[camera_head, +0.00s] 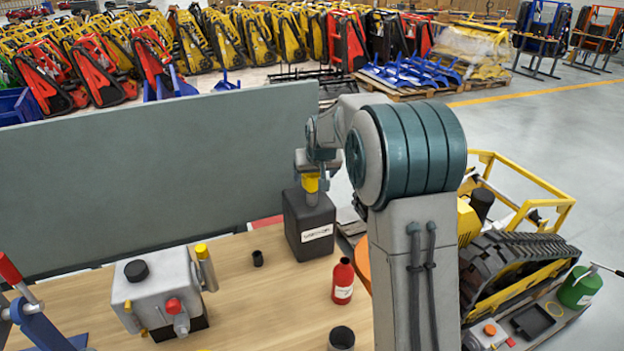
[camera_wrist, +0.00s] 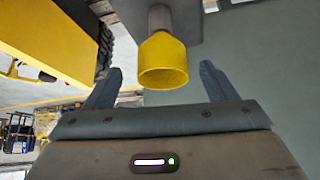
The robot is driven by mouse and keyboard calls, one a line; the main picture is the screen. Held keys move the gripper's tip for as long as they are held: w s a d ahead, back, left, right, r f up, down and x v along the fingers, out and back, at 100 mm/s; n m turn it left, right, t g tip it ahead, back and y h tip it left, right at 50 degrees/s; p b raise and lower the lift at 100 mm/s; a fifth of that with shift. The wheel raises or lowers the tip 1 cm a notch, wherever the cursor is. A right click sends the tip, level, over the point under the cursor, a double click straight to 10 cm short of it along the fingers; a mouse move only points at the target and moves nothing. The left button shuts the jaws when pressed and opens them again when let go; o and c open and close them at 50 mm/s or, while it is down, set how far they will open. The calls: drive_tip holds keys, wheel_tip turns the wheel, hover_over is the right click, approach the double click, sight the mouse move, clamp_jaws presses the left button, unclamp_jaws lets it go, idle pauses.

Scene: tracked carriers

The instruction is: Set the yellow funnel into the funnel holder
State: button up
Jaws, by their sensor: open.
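The yellow funnel (camera_head: 311,184) is at the top of the black canister (camera_head: 306,226), which has a white label. In the wrist view the funnel (camera_wrist: 163,62) shows its wide yellow cup, with a grey stem above it in the picture. My gripper (camera_wrist: 161,68) is open, with one finger on each side of the funnel and a visible gap on both sides. In the head view my arm hides part of the gripper. A small black cup (camera_head: 258,258) stands on the table left of the canister; I cannot tell whether it is the funnel holder.
The wooden table (camera_head: 255,310) also bears a grey tank (camera_head: 150,287), a red bottle (camera_head: 343,281) and a dark open cup (camera_head: 341,338) at the front. A grey panel (camera_head: 150,180) stands behind. A yellow tracked carrier (camera_head: 515,270) is at the right.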

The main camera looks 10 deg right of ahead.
drive_tip(key=shift+w+p+x, duration=0.15)
drive_tip(key=shift+p+x, duration=0.45)
drive_tip(key=shift+x, duration=0.55)
drive_tip(key=shift+w+p+x, duration=0.15)
drive_tip(key=shift+p+x, duration=0.45)
drive_tip(key=shift+x, duration=0.55)
drive_tip(key=shift+w+a+f, duration=0.15)
drive_tip(key=shift+w, duration=0.05)
drive_tip(key=c, duration=1.1)
